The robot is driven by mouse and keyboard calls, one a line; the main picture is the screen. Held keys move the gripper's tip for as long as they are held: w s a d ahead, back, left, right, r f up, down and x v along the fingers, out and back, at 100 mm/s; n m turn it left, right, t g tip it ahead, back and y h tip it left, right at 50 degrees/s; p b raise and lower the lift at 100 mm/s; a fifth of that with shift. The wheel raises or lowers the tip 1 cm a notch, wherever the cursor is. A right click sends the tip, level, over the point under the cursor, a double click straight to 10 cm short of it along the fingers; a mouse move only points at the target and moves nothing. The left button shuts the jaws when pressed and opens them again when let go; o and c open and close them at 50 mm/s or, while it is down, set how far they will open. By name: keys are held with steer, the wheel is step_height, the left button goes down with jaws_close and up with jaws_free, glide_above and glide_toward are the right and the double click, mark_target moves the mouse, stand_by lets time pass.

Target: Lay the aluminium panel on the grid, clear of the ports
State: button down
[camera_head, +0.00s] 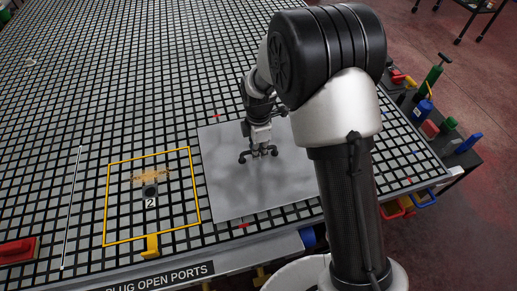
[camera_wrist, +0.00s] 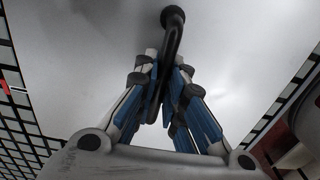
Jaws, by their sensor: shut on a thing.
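The aluminium panel (camera_head: 222,178) is a flat grey sheet at the right of the yellow outline, level over the grid table (camera_head: 110,100). I cannot tell whether it touches the grid. My arm hides its right part. A black handle (camera_head: 244,156) stands on the panel; in the wrist view the handle (camera_wrist: 173,40) runs down between my fingers. My gripper (camera_head: 260,148) is shut on this handle. The fingers also show in the wrist view (camera_wrist: 165,85). A dark round port (camera_head: 150,191), marked 2, lies inside the yellow outline (camera_head: 105,205), left of the panel and uncovered.
Brownish debris (camera_head: 150,176) lies by the port. A yellow block (camera_head: 151,244) is at the outline's front edge. A thin pale rod (camera_head: 72,208) and a red block (camera_head: 17,250) lie at left. Small red marks (camera_head: 243,226) show beside the panel. The grid behind is mostly clear.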

steer(key=shift+f+b, duration=0.4)
steer(key=shift+f, duration=0.25)
steer(key=c, duration=1.6)
jaws_free()
step_height(320, 180, up, 12)
steer(key=shift+f, duration=0.25)
steer(key=s+d+r+m+t, duration=0.2)
steer(key=s+d+r+m, duration=0.75)
steer(key=s+r, duration=0.35)
steer(key=s+d+m+t, duration=0.1)
steer(key=s+m, duration=0.3)
steer(key=s+d+r+m, duration=0.1)
steer(key=s+d+m, duration=0.1)
steer(key=s+m, duration=0.1)
steer(key=s+d+m+t, duration=0.1)
steer(key=s+d+m, duration=0.1)
steer(key=s+m, duration=0.2)
steer(key=shift+s+r+m+t, duration=0.15)
steer(key=shift+s+r+m, duration=0.05)
steer(key=shift+s, duration=0.25)
steer(key=shift+s+r+m+t, duration=0.15)
steer(key=shift+s+r, duration=0.05)
steer(key=shift+s, duration=0.25)
